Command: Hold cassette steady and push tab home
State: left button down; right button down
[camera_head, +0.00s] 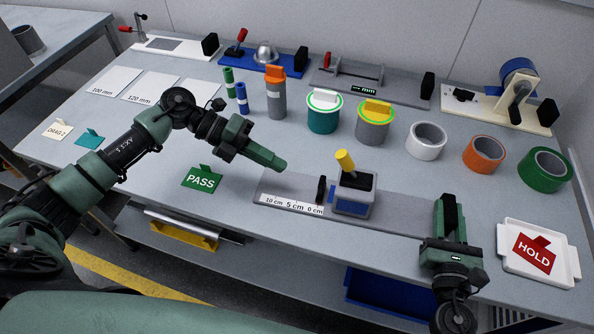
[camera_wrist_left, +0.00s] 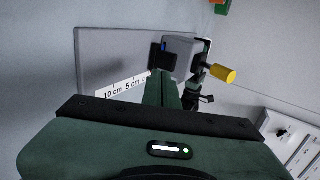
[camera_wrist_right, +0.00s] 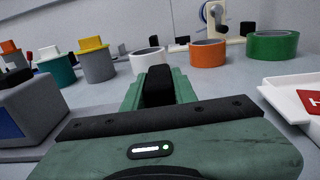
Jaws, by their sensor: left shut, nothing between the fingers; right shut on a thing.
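The grey board (camera_head: 400,207) has a scale marked 10 cm, 5 cm and 0 cm. On it stands a grey-blue box (camera_head: 352,203) with a black top and a tilted yellow knob (camera_head: 345,161). A black upright tab (camera_head: 321,189) stands just left of the box by the 0 cm mark; it also shows in the left wrist view (camera_wrist_left: 163,56). My left gripper (camera_head: 281,164) is shut and empty, left of the tab and apart from it in the head view. My right gripper (camera_head: 450,203) is shut on a black block (camera_wrist_right: 159,86) at the board's right end.
A white tray (camera_head: 508,262) with a red HOLD card lies right of my right gripper. A green PASS card (camera_head: 202,178) lies left of the board. Tape rolls (camera_head: 427,140), canisters (camera_head: 322,114) and several fixtures stand behind. The table between board and canisters is clear.

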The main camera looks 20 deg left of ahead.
jog(key=shift+s+f, duration=0.1)
jog(key=shift+f, duration=0.15)
pick_arm(q)
jog(key=v, duration=0.5)
jog(key=shift+a+r, duration=0.1)
jog(key=shift+a, duration=0.15)
pick_arm(e)
jog(key=c, duration=1.1)
grip_release()
pick_arm(q)
jog(key=shift+w, duration=0.1)
pick_arm(e)
jog(key=shift+o, duration=0.3)
jog(key=shift+r, duration=0.1)
